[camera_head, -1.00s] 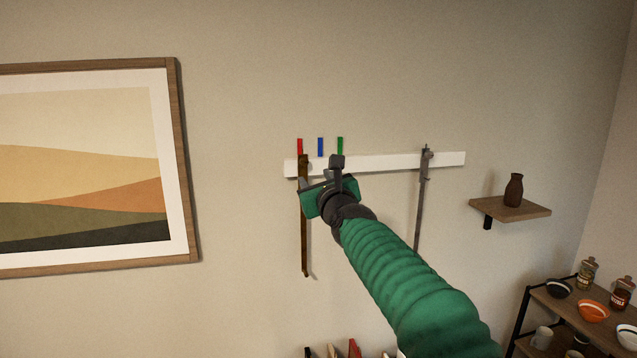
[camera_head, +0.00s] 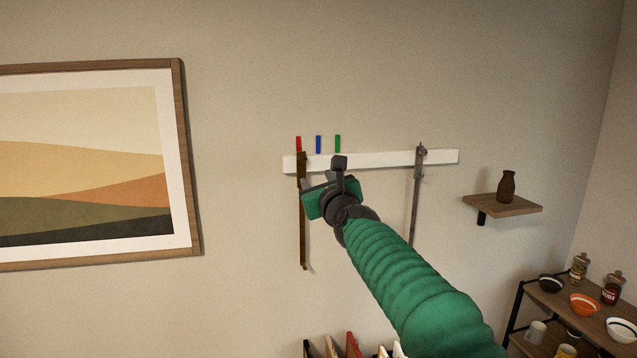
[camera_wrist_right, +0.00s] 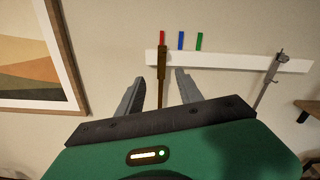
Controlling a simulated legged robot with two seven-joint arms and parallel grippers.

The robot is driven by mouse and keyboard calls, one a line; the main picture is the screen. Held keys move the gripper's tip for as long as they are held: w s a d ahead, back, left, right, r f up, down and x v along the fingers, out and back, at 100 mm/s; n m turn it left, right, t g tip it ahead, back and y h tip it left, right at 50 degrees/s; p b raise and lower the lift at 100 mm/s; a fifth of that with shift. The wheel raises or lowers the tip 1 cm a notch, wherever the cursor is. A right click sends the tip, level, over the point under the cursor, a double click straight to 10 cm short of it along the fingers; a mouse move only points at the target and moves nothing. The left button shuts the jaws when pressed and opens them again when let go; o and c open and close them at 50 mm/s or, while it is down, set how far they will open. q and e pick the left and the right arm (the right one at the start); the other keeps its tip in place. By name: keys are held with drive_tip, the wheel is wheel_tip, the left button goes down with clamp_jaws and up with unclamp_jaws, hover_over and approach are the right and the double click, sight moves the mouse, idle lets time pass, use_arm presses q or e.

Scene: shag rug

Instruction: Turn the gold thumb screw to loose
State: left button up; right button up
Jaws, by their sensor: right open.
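A gold-brown caliper (camera_head: 302,215) hangs upright at the left end of a white wall rail (camera_head: 380,161). It also shows in the right wrist view (camera_wrist_right: 162,75). Its thumb screw is too small to make out. A grey caliper (camera_head: 416,195) hangs near the rail's right end. My right gripper (camera_head: 322,174) is in front of the rail, just right of the gold caliper in the head view. In the right wrist view its two fingers (camera_wrist_right: 159,76) are apart and empty, with the gold caliper seen between them. My left gripper is not in view.
Red (camera_head: 298,143), blue (camera_head: 318,144) and green (camera_head: 337,143) tabs are above the rail. A framed picture (camera_head: 190,160) hangs at left. A small shelf (camera_head: 515,205) with a brown vase (camera_head: 506,187) and a rack (camera_head: 555,301) with bowls are at right. Wall between picture and rail is bare.

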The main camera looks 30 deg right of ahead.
drive_tip(key=v, duration=1.6)
drive_tip(key=shift+s+b, duration=0.3)
drive_tip(key=shift+s, duration=0.05)
drive_tip(key=shift+w+f, duration=0.1)
